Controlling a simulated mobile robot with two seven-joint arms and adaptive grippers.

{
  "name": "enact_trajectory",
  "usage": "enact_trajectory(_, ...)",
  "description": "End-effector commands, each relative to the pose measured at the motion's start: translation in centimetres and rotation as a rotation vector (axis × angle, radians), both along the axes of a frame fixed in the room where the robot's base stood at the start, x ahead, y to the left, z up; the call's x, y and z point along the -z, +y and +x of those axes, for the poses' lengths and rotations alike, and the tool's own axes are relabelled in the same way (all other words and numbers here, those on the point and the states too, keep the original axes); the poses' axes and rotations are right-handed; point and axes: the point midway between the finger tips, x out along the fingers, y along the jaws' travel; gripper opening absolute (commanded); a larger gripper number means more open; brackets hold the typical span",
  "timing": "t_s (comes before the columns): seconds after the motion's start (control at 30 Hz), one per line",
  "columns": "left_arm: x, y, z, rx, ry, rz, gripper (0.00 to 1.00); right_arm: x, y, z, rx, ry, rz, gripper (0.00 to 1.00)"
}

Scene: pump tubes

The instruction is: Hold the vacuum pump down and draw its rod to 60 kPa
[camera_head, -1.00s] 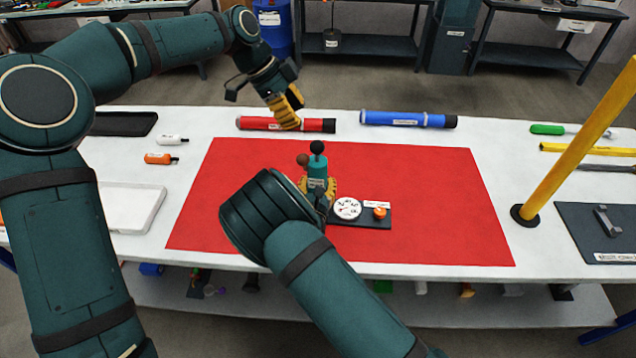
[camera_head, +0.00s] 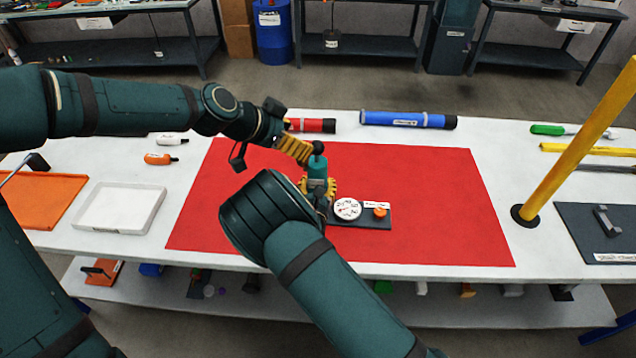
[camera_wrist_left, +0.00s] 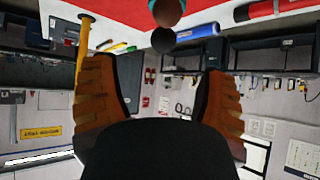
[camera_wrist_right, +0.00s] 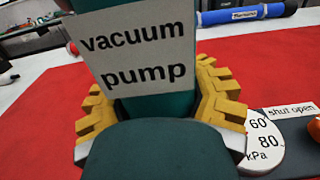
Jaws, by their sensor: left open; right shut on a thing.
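The vacuum pump (camera_head: 318,170) is a teal upright cylinder on a dark base, with a black knob (camera_head: 318,147) on top. My right gripper (camera_head: 318,188) is shut on its body; the right wrist view shows the yellow fingers either side of the labelled pump (camera_wrist_right: 140,55). A white gauge (camera_head: 347,208) is beside it; its 60 and 80 marks show in the right wrist view (camera_wrist_right: 264,143), but I cannot read the needle. My left gripper (camera_head: 305,153) is open beside the knob.
An orange knob (camera_head: 380,212) sits right of the gauge. A red tube (camera_head: 317,126) and a blue tube (camera_head: 405,119) lie behind the red mat (camera_head: 440,200). A yellow post (camera_head: 570,145) stands at the right; a white tray (camera_head: 118,208) is at the left. The mat's right side is clear.

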Motion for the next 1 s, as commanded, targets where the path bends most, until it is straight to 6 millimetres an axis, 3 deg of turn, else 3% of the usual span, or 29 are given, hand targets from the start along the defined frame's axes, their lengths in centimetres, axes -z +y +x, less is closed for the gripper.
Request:
enact_trajectory(0.2,0.9,0.8,-1.4,-0.131,-0.009,-0.037,0.73,0.0,0.0,0.0,0.000,0.000,0.000,0.00)
enact_trajectory(0.37,1.2,0.7,-1.4,-0.153,-0.012,-0.044,0.73,0.0,0.0,0.0,0.000,0.000,0.000,0.00)
enact_trajectory(1.0,6.1,-3.6,2.9,-0.151,-0.012,-0.043,0.73,0.0,0.0,0.0,0.000,-0.001,0.000,0.00)
